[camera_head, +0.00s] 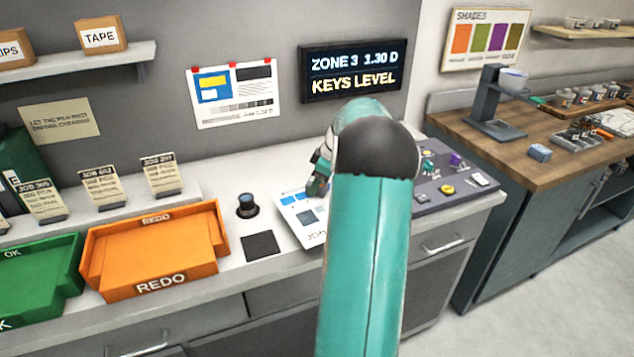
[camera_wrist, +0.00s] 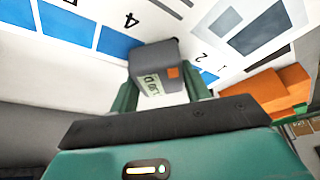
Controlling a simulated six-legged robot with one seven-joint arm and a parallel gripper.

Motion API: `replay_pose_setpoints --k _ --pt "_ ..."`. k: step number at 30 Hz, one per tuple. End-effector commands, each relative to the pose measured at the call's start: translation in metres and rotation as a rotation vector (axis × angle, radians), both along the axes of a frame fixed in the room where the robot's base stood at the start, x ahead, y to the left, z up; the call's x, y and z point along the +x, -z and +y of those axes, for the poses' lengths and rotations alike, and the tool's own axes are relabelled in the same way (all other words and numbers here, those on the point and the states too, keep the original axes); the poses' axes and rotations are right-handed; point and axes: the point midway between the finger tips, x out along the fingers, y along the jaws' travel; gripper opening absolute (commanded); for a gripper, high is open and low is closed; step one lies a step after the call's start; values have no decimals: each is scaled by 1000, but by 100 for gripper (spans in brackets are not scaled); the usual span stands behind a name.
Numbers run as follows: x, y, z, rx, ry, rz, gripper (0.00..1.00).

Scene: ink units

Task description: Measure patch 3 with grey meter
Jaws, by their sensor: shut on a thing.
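My gripper (camera_wrist: 160,94) is shut on the grey meter (camera_wrist: 170,52), which has a pale display and an orange button. The meter's lower end is at the row of blue patches on the white sheet (camera_wrist: 225,22). Printed numbers 4, 2 and 1 show; the meter stands between 4 and 2, and patch 3 is hidden. I cannot tell whether the meter touches the paper. In the head view my gripper (camera_head: 319,184) is over the sheet (camera_head: 310,232), partly behind my arm. The wall display (camera_head: 350,72) reads "ZONE 3 1.30 D" and "KEYS LEVEL".
An orange REDO tray (camera_head: 158,272) and a green OK tray (camera_head: 40,290) stand left of the sheet. A dark round item (camera_head: 246,206) and a black square (camera_head: 260,245) lie nearer. A control panel (camera_head: 430,195) is right of my arm.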

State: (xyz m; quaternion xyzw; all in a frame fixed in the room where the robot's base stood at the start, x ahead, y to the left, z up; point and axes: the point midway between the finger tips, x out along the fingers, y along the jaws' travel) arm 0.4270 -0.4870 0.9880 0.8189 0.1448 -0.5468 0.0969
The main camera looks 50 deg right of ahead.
Motion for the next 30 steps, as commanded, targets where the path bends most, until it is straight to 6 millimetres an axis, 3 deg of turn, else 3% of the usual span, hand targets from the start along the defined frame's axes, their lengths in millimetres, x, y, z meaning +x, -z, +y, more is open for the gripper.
replay_pose_setpoints --k 8,21,30 --pt "0 -1 0 0 0 0 22" --pt "0 -29 0 -1 0 0 22" --pt "0 -30 0 0 0 0 22"
